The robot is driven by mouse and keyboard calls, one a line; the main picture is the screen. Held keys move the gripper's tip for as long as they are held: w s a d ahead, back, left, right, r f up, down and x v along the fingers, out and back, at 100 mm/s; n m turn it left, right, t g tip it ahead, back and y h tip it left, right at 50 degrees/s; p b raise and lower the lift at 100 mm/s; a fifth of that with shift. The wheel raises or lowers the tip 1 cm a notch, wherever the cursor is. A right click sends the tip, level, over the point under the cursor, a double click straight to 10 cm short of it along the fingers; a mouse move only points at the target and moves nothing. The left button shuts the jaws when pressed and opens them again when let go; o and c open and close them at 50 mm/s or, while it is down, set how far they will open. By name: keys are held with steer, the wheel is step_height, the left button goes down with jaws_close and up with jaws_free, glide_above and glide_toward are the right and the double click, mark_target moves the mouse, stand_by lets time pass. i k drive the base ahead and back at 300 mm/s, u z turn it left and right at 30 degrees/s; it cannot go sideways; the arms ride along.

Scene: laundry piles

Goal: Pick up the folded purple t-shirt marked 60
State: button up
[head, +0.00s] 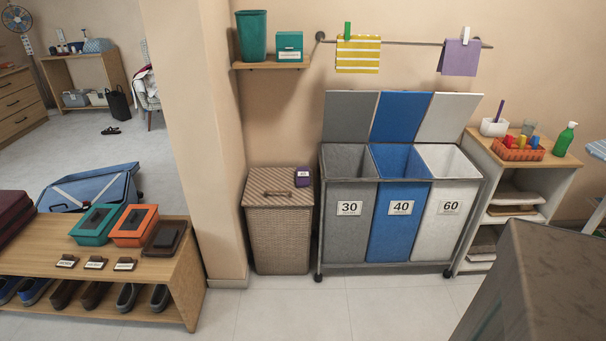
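A small folded purple t-shirt (303,180) lies on the right side of the wicker hamper's closed lid (270,198), close to the right edge. It bears a small white tag; the mark on it is too small to read surely. My gripper is not in view.
A three-bin sorter with raised lids stands right of the hamper, with a grey 30 bin (345,238), a blue 40 bin (396,240) and a white 60 bin (443,238). A purple cloth (460,58) hangs above. A shoe bench (165,275) stands left; the floor (290,310) ahead is clear.

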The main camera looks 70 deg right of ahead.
mark_target(303, 175)
steer(key=z, duration=0.5)
steer(key=i, duration=0.6)
steer(key=z, duration=0.7)
steer(key=i, duration=0.55)
steer(key=z, duration=0.25)
